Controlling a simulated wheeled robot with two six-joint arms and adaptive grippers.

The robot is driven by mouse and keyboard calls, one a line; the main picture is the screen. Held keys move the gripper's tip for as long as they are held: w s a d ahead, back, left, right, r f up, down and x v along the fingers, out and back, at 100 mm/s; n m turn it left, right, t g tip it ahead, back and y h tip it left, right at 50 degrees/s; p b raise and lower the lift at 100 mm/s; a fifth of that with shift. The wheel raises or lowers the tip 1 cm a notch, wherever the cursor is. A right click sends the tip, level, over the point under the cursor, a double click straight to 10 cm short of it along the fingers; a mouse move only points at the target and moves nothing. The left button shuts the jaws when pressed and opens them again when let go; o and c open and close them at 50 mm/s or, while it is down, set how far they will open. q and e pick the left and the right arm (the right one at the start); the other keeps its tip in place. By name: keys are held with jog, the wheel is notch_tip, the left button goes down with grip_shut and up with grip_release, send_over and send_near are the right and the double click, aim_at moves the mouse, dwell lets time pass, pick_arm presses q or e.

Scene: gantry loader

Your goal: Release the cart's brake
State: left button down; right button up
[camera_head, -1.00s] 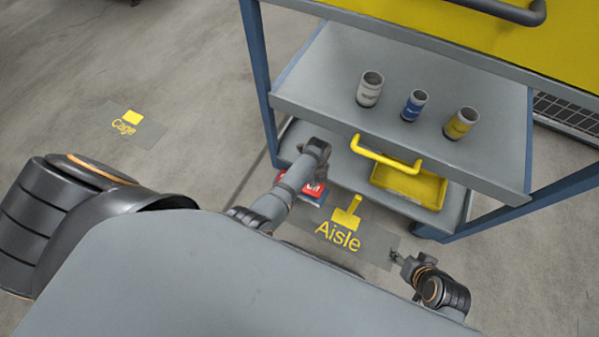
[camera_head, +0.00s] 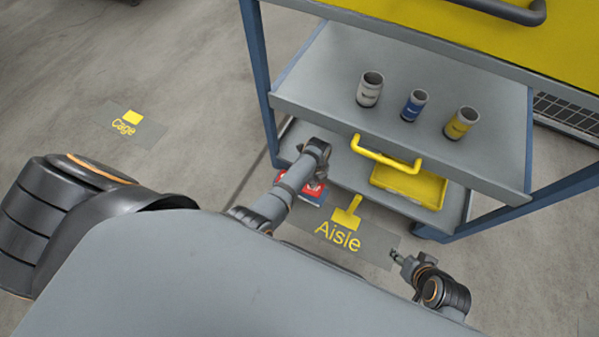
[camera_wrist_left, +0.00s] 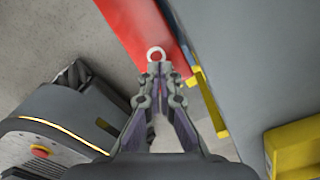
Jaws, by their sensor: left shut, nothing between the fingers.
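The grey cart (camera_head: 400,65) with blue posts stands on the right in the head view. In the left wrist view a red panel (camera_wrist_left: 135,22) carries a small white ring (camera_wrist_left: 156,53). My left gripper (camera_wrist_left: 159,72) is shut and empty, its tips just short of the ring in the picture; I cannot tell whether they touch. I cannot tell which part is the brake. My right gripper (camera_head: 395,255) is low near the Aisle marking, its fingers too small to read.
A yellow handle (camera_head: 386,154) juts from the cart's front. A yellow bin (camera_head: 410,187) is on the lower shelf, and three cups stand above it. A yellow T-shaped piece (camera_head: 346,212) shows by the Aisle marking (camera_head: 338,236).

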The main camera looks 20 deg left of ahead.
pick_arm(q)
jog(key=shift+f+b, duration=1.05)
jog(key=shift+f, duration=0.55)
dwell(0.5)
notch_tip(320, 180, up, 7)
jog(key=p, duration=0.8)
jog(key=shift+r+p, duration=0.15)
jog(key=shift+p, duration=0.15)
